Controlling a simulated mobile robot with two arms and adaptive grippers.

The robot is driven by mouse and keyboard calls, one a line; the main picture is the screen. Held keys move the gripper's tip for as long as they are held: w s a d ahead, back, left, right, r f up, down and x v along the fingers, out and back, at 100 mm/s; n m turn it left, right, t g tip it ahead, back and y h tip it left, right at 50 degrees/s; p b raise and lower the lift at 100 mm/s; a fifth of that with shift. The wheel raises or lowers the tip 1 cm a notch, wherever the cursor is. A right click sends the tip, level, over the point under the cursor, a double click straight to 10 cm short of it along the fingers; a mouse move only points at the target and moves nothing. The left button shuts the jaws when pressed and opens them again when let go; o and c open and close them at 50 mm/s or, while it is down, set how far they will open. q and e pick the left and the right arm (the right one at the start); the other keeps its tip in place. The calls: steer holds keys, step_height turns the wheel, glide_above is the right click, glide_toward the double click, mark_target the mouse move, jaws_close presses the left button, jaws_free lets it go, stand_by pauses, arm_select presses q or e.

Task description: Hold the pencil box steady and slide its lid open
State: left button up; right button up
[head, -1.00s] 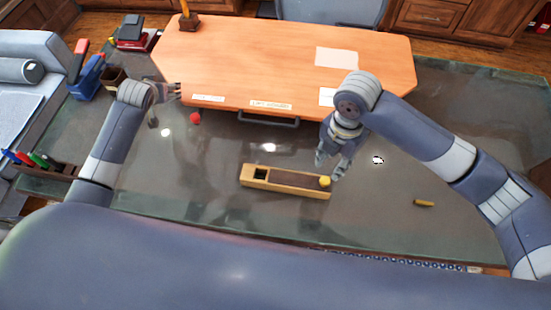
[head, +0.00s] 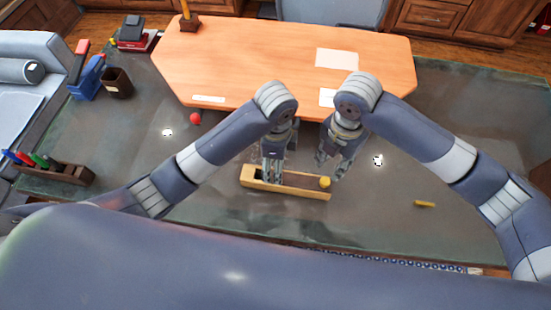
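The pencil box (head: 300,192) is a long, light wooden box on the glass table, with a dark inner or lid surface (head: 300,179) and a yellow knob (head: 325,182) at its right end.
A raised wooden desk board (head: 270,60) lies behind the box. A red ball (head: 195,118) and a pen holder (head: 70,174) are to the left. A small yellow piece (head: 425,204) lies on the right. The glass table right of the box is mostly clear.

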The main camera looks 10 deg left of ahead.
mark_target(286, 182)
arm_select(q)
step_height(286, 182, down, 10)
steer(key=shift+f, duration=0.25)
stand_by(0.3)
steer(key=c, duration=1.3)
steer(key=shift+c, duration=0.2)
arm_select(e)
steer(key=shift+o, duration=1.3)
step_height(286, 182, down, 10)
steer(key=shift+r, duration=0.2)
